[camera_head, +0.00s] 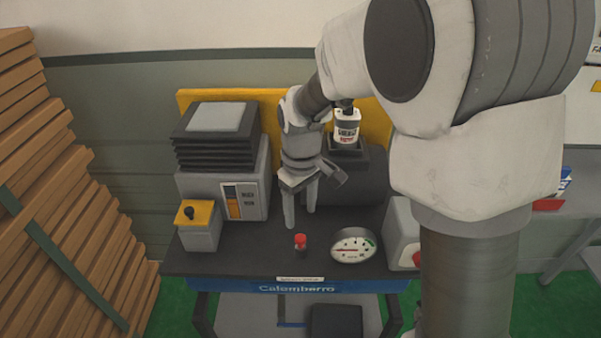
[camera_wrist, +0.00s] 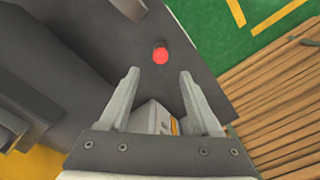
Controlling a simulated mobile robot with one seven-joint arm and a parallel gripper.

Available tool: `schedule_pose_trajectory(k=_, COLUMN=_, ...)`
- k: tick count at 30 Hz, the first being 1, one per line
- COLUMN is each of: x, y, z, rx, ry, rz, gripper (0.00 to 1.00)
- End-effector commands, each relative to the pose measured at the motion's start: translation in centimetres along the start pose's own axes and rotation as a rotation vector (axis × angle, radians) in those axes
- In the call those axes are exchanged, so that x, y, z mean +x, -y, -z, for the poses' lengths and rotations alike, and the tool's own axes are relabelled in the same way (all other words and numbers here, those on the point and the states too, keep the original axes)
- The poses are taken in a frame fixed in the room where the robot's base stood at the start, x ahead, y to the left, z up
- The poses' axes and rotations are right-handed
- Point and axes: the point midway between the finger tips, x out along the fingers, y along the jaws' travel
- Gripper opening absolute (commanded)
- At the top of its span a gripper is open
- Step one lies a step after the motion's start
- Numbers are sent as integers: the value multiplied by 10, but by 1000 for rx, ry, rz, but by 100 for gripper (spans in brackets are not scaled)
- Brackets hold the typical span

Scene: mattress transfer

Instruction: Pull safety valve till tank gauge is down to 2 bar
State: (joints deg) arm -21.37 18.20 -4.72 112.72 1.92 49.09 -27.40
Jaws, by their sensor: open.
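The safety valve is a small part with a red top (camera_head: 300,240), standing on the dark bench top near its front edge. In the wrist view its red top (camera_wrist: 160,55) shows beyond and between my fingertips. My gripper (camera_head: 299,218) is open and empty, pointing down above and behind the valve, apart from it. The gripper's two fingers also frame the wrist view (camera_wrist: 158,80). The round tank gauge (camera_head: 353,246) has a white face and lies to the right of the valve. Its red needle points left, but the numbers are too small to read.
A grey machine (camera_head: 222,185) with a yellow-topped box (camera_head: 199,225) stands at the bench's left. A grey box with a red button (camera_head: 404,235) stands right of the gauge. A white labelled canister (camera_head: 346,130) is behind my gripper. Stacked wooden planks (camera_head: 60,200) are at far left.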

Motion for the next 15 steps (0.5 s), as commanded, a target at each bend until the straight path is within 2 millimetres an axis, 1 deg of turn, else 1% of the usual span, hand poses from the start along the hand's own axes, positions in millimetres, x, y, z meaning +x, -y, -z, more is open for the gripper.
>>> schedule_pose_trajectory(k=1, x=-16, y=-1, z=1, rx=0, ry=-6, rz=-2, gripper=64)
schedule_pose_trajectory(k=6, x=-57, y=0, z=1, rx=0, ry=-4, rz=-1, gripper=64)
schedule_pose_trajectory(k=9, x=-78, y=0, z=1, rx=0, ry=-4, rz=-1, gripper=64)
schedule_pose_trajectory(k=12, x=-93, y=0, z=1, rx=0, ry=-3, rz=-1, gripper=64)
schedule_pose_trajectory(k=15, x=-103, y=0, z=0, rx=0, ry=-1, rz=0, gripper=64)
